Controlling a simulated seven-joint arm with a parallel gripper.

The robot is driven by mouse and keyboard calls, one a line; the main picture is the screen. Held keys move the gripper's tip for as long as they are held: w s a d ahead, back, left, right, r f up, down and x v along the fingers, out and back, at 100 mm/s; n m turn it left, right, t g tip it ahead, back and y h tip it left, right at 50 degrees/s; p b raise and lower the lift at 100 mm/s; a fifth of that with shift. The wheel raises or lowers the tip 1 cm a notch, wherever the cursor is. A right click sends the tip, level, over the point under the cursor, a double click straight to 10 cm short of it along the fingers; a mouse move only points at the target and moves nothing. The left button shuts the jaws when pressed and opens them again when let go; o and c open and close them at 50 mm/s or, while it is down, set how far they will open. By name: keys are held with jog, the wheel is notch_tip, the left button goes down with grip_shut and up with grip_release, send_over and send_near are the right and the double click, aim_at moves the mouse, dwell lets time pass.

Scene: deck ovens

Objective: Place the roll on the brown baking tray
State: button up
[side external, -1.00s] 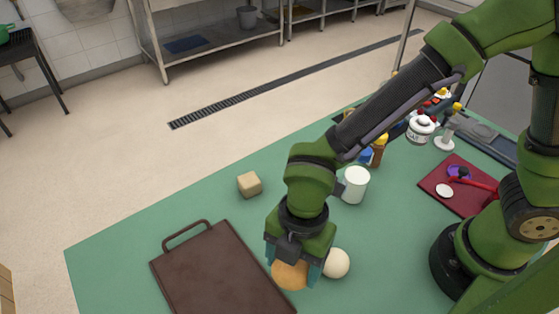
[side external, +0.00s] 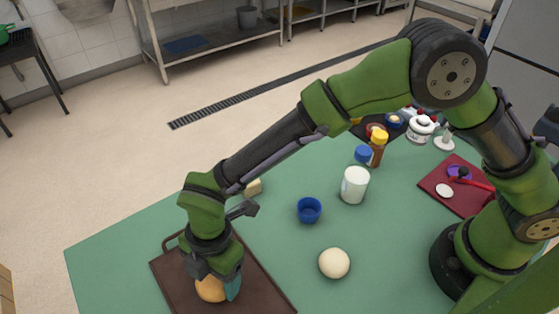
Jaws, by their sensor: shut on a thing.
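The roll (side external: 210,289) is round and orange-brown. My gripper (side external: 215,284) is shut on it, with one teal finger showing at its right side. The brown baking tray (side external: 262,295) lies on the green table at the lower left. My gripper and the roll are over the tray's middle in the picture. I cannot tell whether the roll touches the tray. My wrist hides part of the tray's far edge and handle.
A pale ball (side external: 334,263) and a blue cup (side external: 309,210) stand right of the tray. A tan block (side external: 253,187) is partly behind my arm. A white container (side external: 354,185), bottles (side external: 377,147) and a dark red board (side external: 455,187) are farther right.

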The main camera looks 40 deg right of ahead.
jog(key=shift+f, duration=0.25)
jog(key=o, duration=1)
